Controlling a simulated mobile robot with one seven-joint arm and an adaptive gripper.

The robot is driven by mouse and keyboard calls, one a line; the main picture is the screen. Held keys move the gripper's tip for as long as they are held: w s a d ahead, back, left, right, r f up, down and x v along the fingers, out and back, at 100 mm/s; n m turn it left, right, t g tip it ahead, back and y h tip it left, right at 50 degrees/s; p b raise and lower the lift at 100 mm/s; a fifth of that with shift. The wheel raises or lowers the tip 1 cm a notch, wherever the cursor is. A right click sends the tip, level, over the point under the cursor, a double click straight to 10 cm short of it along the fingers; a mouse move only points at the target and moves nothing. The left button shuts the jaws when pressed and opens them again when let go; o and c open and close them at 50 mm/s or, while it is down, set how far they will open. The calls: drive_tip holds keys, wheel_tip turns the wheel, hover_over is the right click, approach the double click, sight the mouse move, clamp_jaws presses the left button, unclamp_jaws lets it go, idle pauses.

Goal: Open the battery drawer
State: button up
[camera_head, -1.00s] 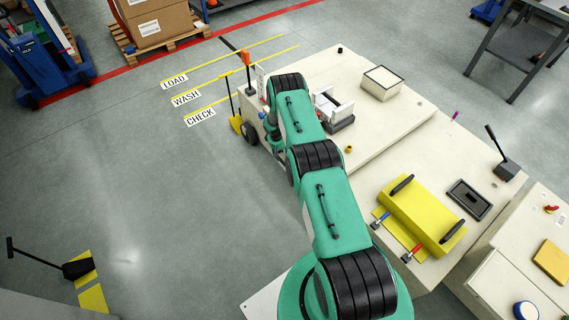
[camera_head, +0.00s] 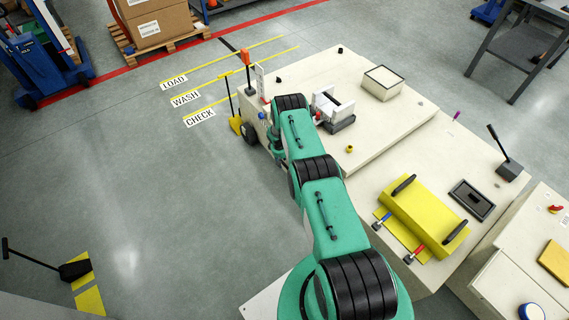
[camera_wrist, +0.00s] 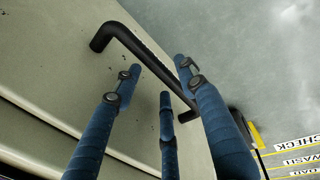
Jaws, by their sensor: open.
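A black bar handle (camera_wrist: 137,48) stands out from a cream panel (camera_wrist: 60,45) in the wrist view; I take it to be the battery drawer's handle. My gripper (camera_wrist: 155,75) has blue fingers, spread open. The right finger crosses in front of the handle's lower right end, and the others are on its lower left side. I cannot tell whether any finger touches it. In the head view the cream carrier (camera_head: 318,62) stands beyond my arm, which reaches down at its left end; the handle is hidden there. The panel appears closed, with a seam along its lower left edge.
A white box-like holder (camera_head: 333,104) stands on top, near my arm. A yellow cover (camera_head: 425,213) lies on the nearer bench.

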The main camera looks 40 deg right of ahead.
clamp_jaws()
drive_tip(key=shift+a, duration=0.1)
drive_tip(key=a, duration=2.8)
drive_tip(key=shift+a, duration=0.1)
unclamp_jaws()
